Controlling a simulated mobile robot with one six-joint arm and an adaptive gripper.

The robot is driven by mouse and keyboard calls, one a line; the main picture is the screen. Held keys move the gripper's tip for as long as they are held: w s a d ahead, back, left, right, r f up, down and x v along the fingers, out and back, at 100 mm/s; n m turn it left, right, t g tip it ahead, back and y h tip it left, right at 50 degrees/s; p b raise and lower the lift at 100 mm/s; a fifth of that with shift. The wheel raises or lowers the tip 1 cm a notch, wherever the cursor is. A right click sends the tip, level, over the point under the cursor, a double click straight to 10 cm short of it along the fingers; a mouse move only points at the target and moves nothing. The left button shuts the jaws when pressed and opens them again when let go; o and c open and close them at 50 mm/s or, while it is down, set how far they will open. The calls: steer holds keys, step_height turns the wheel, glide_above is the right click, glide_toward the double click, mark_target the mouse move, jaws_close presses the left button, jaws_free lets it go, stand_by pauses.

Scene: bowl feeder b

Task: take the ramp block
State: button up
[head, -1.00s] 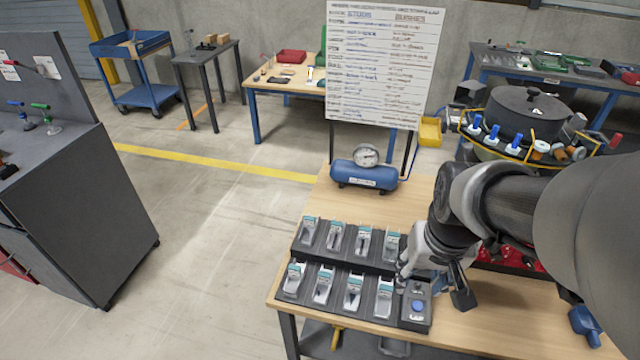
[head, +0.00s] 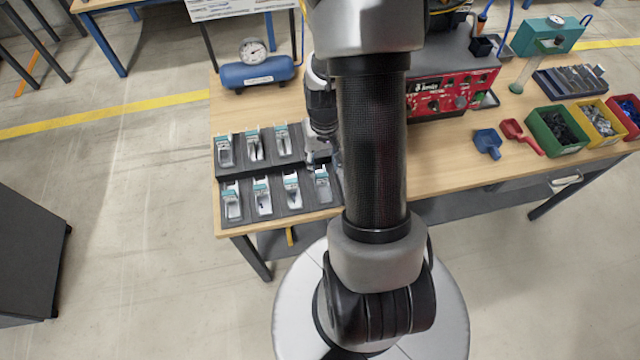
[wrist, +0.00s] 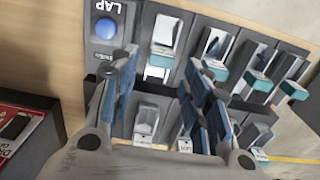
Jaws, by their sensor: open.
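I cannot make out which thing is the ramp block. A dark stepped rack (head: 234,170) on the wooden table holds two rows of clear-fronted bins with teal labels. It also shows in the wrist view (wrist: 143,48). My gripper (wrist: 160,88) is open, its blue-padded fingers apart over the rack. A pale bin (wrist: 147,117) shows between and beyond the fingers, which hide parts of other bins. In the head view my arm hides most of the gripper and the rack's right end.
A panel with a blue button (wrist: 106,28) adjoins the bins. A blue tank with a gauge (head: 257,72) stands behind the rack. To the right are a red feeder base (head: 450,92), scoops (head: 487,142) and a green bin (head: 556,130). Bare tabletop lies at the rack's front right.

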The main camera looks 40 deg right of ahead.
mark_target(321, 175)
steer(key=f+b, duration=0.1)
steer(key=f, duration=0.2)
steer(key=f+b, duration=0.1)
steer(key=f, duration=0.2)
steer(key=w+f+b, duration=0.1)
steer(key=f, duration=0.2)
steer(key=c, duration=1)
